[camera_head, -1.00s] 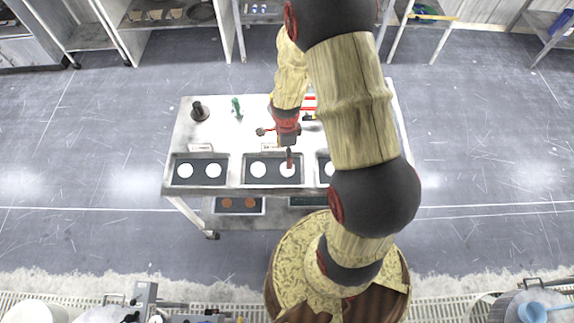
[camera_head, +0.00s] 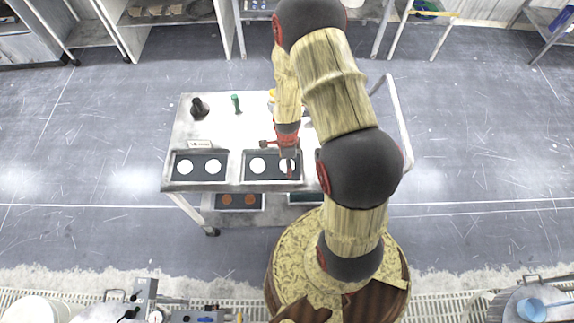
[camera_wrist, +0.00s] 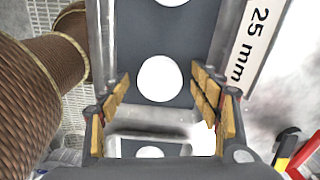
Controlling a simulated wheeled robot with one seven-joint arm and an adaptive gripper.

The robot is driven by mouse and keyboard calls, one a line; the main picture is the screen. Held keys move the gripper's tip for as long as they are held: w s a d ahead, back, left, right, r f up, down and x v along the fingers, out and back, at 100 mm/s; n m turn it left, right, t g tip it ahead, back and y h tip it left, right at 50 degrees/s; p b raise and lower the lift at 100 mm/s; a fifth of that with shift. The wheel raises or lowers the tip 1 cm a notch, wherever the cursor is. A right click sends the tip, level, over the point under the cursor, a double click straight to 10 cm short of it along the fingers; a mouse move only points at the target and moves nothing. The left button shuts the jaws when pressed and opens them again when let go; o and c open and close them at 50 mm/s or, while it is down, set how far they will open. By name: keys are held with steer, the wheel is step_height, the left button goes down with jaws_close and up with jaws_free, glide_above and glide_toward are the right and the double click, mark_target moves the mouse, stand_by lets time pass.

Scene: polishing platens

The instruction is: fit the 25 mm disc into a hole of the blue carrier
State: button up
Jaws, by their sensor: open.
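Two white discs lie in a dark tray (camera_head: 272,178) at the table's front edge, a left one (camera_head: 258,166) and a right one (camera_head: 285,166). In the wrist view the tray's label reads 25 mm (camera_wrist: 253,45). My gripper (camera_head: 289,166) points down over the right disc. In the wrist view its fingers (camera_wrist: 160,100) are spread, with a white disc (camera_wrist: 160,78) showing between and beyond them. Nothing is held. Part of the other disc (camera_wrist: 172,2) shows at the top edge. I cannot make out the blue carrier; my arm hides the table's right part.
Another tray (camera_head: 200,178) with two white discs lies to the left. A black object (camera_head: 199,108) and a green one (camera_head: 236,104) stand behind it. A tray with orange discs (camera_head: 238,208) sits on the lower shelf. A red and yellow tool (camera_wrist: 298,150) shows in the wrist view.

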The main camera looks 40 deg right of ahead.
steer(key=shift+c, duration=0.9)
steer(key=c, duration=1.1)
steer(key=shift+c, duration=0.3)
